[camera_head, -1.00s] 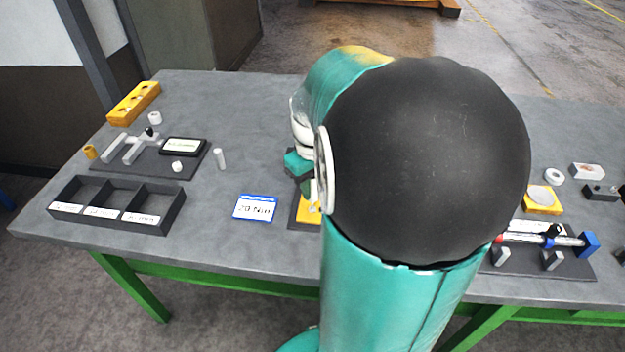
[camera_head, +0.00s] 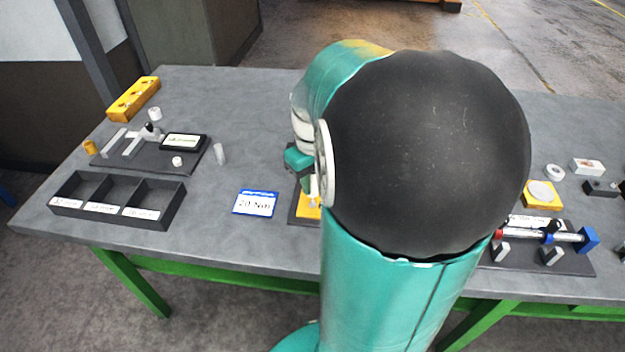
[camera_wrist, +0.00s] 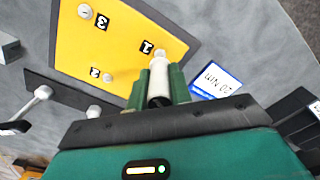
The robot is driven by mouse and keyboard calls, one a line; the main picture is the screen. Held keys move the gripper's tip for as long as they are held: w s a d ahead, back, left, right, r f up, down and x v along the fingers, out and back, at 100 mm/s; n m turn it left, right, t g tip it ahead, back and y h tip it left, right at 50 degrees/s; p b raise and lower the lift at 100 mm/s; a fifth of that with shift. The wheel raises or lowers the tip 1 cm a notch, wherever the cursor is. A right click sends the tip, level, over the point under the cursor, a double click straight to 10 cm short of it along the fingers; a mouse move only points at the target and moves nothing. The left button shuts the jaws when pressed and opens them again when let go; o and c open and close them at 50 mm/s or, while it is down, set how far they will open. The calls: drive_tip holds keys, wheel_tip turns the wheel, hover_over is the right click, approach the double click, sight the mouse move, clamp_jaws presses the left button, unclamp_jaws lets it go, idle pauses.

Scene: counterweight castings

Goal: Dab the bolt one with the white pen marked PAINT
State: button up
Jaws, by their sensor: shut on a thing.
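In the wrist view a yellow casting (camera_wrist: 125,50) carries black labels 1, 2 and 3. Pale bolts show beside labels 2 and 3. My gripper (camera_wrist: 158,84) is shut on a white pen (camera_wrist: 158,76), with a green finger on each side. The pen's far end is right beside label 1 (camera_wrist: 147,47), over the place of bolt one. I cannot tell whether it touches the bolt, and no lettering on the pen is readable. In the head view my gripper (camera_head: 304,174) is partly hidden by my arm, as is the yellow casting (camera_head: 307,208).
A blue-edged "20 Nm" card (camera_head: 256,202) lies left of the casting. A dark three-compartment tray (camera_head: 118,199) stands at the left front. A torque tool (camera_head: 560,236) lies on supports at right. Table between card and back edge is mostly clear.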

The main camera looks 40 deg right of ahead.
drive_tip(key=shift+f, duration=0.55)
idle(1.8)
drive_tip(key=shift+r, duration=0.1)
drive_tip(key=shift+r, duration=3)
drive_tip(key=shift+d, duration=0.15)
